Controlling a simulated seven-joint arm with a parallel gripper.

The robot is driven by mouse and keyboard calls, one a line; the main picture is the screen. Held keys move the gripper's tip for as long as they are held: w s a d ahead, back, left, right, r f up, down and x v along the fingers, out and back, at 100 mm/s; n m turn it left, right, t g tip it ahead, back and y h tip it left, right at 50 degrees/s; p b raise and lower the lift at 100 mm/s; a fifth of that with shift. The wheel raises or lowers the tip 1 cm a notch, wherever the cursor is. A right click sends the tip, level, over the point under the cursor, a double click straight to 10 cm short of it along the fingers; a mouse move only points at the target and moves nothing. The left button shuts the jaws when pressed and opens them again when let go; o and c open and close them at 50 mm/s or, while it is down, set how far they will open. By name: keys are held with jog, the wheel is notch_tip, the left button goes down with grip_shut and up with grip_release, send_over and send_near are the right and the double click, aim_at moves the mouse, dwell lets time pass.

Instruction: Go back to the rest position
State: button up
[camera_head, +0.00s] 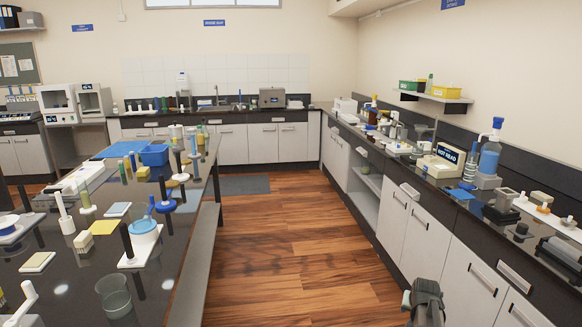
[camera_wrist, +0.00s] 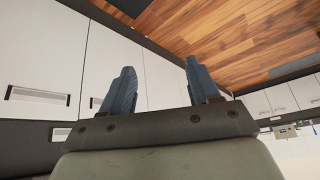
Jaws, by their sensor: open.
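My gripper (camera_wrist: 160,88) shows in the wrist view with its two dark blue-grey fingers apart and nothing between them. Behind the fingers are white cabinet fronts and the wooden floor. In the head view, a dark part of my arm (camera_head: 425,300) shows at the bottom, in front of the right-hand cabinets, below the counter top. The fingertips cannot be made out in that view. My gripper touches nothing that I can see.
A black bench (camera_head: 75,255) with beakers, stands and bottles runs along the left. A counter (camera_head: 440,182) with a device marked "HOT READ" (camera_head: 443,160) and a blue bottle (camera_head: 489,158) runs along the right. The wooden floor (camera_head: 280,250) between them is clear.

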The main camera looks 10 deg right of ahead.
jog(key=s+a+f+n+g+y, duration=0.15)
jog(key=s+a+f, duration=0.25)
jog(key=a, duration=0.8)
jog(key=s+a+f+n+g+y, duration=0.1)
jog(key=s+a+f+n+g, duration=0.2)
jog(key=a, duration=0.8)
jog(key=s+a+f+n+g+y, duration=0.15)
jog(key=s+a+f, duration=0.3)
jog(key=a, duration=0.75)
jog(key=s+f+g, duration=0.2)
jog(key=s+f, duration=0.5)
jog(key=s, duration=0.3)
jog(key=s+f+g, duration=0.2)
jog(key=s+f, duration=0.5)
jog(key=s, duration=0.2)
jog(key=s+f+g+h, duration=0.1)
jog(key=s+f+g, duration=0.1)
jog(key=s+f, duration=0.5)
jog(key=s, duration=0.3)
jog(key=shift+s+d+n, duration=0.3)
jog(key=shift+d+n, duration=0.05)
jog(key=shift+n, duration=0.05)
